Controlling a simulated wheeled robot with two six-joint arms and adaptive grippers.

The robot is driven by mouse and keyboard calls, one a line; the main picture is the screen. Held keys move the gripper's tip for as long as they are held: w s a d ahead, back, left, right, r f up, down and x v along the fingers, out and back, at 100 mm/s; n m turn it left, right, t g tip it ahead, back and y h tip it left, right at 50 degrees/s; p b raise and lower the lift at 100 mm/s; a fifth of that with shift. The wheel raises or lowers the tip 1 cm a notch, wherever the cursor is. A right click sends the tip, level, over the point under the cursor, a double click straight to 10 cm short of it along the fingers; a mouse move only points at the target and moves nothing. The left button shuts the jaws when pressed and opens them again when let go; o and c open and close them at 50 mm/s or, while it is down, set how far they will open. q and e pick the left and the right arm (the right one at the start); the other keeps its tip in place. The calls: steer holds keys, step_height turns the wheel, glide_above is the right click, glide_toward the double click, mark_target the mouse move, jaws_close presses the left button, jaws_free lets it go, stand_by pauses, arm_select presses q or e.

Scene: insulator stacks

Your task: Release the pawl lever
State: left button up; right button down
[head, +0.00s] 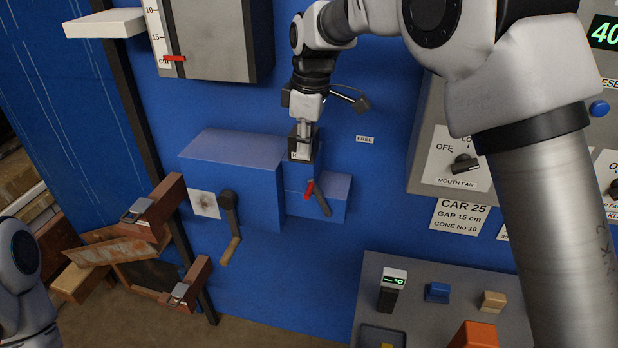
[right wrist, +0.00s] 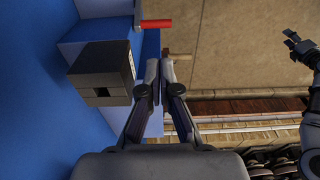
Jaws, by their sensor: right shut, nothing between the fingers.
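A short lever with a red grip (head: 309,190) and a grey bar (head: 322,204) is on the front of a small blue housing, tilted. I take it for the pawl lever. Its red part (right wrist: 155,23) shows at the top of the right wrist view, beyond my fingertips. My right gripper (head: 304,130) is shut and empty, above the lever and close to a small black box (head: 301,152). In the right wrist view, my right gripper (right wrist: 164,66) is beside the black box (right wrist: 98,66). My left gripper (right wrist: 290,40) looks open at the right edge there, far from the lever.
A crank (head: 229,215) with a wooden handle is on the larger blue housing (head: 240,160). A FREE label (head: 365,139) is on the blue wall. A black-ended rod (head: 352,99) is behind my right wrist. A grey panel (head: 440,290) with small blocks is at the lower right.

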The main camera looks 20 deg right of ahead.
steer(key=f, duration=0.3)
steer(key=f+p, duration=0.1)
steer(key=f, duration=0.2)
steer(key=a+f+p, duration=0.1)
steer(key=f, duration=0.1)
steer(key=shift+w+a+f, duration=0.1)
steer(key=shift+f, duration=0.3)
steer(key=shift+w+f, duration=0.1)
steer(key=shift+f, duration=0.5)
steer(key=shift+r, duration=0.1)
